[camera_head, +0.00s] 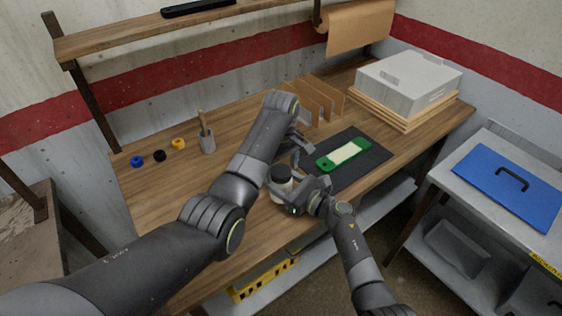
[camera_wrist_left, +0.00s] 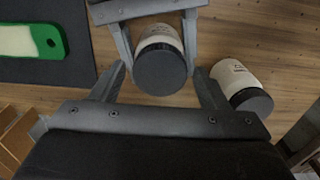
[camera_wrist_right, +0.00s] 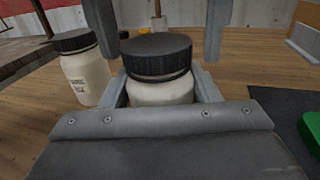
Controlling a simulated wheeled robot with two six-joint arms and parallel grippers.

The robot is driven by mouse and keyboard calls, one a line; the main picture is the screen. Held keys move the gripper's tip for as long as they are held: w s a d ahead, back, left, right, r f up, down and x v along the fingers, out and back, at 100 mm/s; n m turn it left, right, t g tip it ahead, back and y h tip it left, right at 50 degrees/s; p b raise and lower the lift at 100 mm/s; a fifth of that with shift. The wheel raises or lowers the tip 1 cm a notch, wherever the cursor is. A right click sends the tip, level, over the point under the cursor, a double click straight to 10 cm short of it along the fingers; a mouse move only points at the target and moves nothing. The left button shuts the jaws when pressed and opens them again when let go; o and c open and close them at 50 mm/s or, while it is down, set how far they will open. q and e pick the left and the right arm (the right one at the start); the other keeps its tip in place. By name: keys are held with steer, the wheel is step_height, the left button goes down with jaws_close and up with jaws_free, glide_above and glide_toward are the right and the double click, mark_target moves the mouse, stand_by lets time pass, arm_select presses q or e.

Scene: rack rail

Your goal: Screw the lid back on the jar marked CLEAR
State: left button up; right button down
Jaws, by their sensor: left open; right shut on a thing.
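A pale jar with a black lid (camera_wrist_right: 158,55) stands upright in the right wrist view. The lid sits on its mouth; whether it is tight I cannot tell. My right gripper (camera_wrist_right: 160,95) is shut on this jar's body below the lid. In the left wrist view the held jar's lid (camera_wrist_left: 160,68) lies between the fingertips of my left gripper (camera_wrist_left: 161,80), which is open around it. The jar also shows in the head view (camera_head: 281,193). A second pale jar (camera_wrist_right: 86,75) with a black lid stands beside it, its label too small to read surely.
A dark mat (camera_head: 372,160) with a green item (camera_head: 344,155) lies right of the grippers. Small rings (camera_head: 159,156) lie at the left. The bench is clear between the cup and rings.

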arm_select(q)
steer(key=c, duration=1)
steer(key=m, duration=0.8)
steer(key=shift+m, duration=0.3)
steer(key=m, duration=0.4)
steer(key=shift+m, duration=0.4)
steer(key=m, duration=0.4)
steer(key=shift+m, duration=0.3)
steer(key=o, duration=1.2)
steer(key=shift+c, duration=0.2)
